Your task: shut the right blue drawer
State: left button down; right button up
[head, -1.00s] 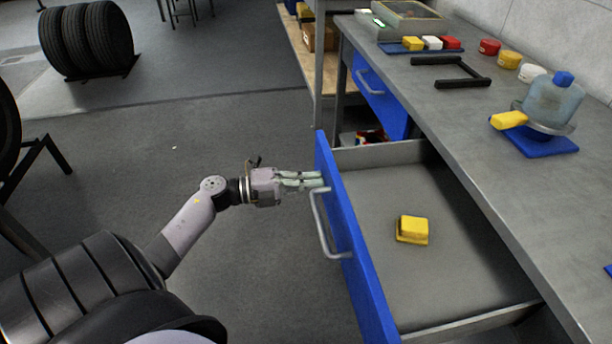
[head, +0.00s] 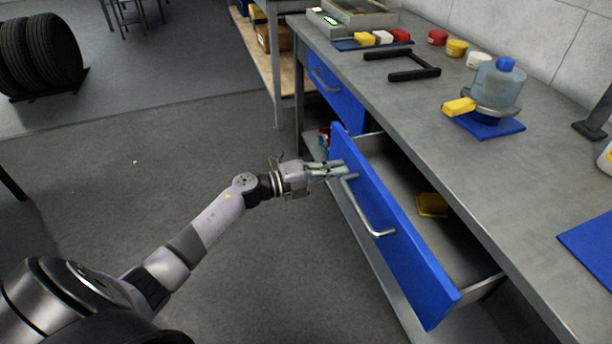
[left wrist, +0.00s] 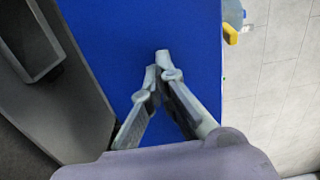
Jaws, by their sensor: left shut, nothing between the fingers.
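The right blue drawer (head: 410,258) is partly open under the workbench, with a silver handle (head: 366,208) on its front. My right gripper is not in view.
The workbench top (head: 420,105) carries a dispenser (head: 497,88) on a blue mat, a black frame (head: 402,65) and several coloured blocks and jars. Another blue drawer (head: 335,92) farther along looks shut.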

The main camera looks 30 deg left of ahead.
pick_arm(q)
jog(key=b+x, duration=0.1)
jog(key=x, duration=1)
jog(key=shift+a, duration=0.1)
jog(key=shift+w+d+b, duration=0.3)
jog(key=shift+w+d, duration=0.15)
jog(key=shift+w, duration=0.05)
jog(key=shift+r, duration=0.15)
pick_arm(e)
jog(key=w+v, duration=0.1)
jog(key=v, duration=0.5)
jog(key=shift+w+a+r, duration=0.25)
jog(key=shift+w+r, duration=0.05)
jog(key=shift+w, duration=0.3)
pick_arm(q)
jog(key=shift+r, duration=0.1)
jog(key=shift+a, duration=0.1)
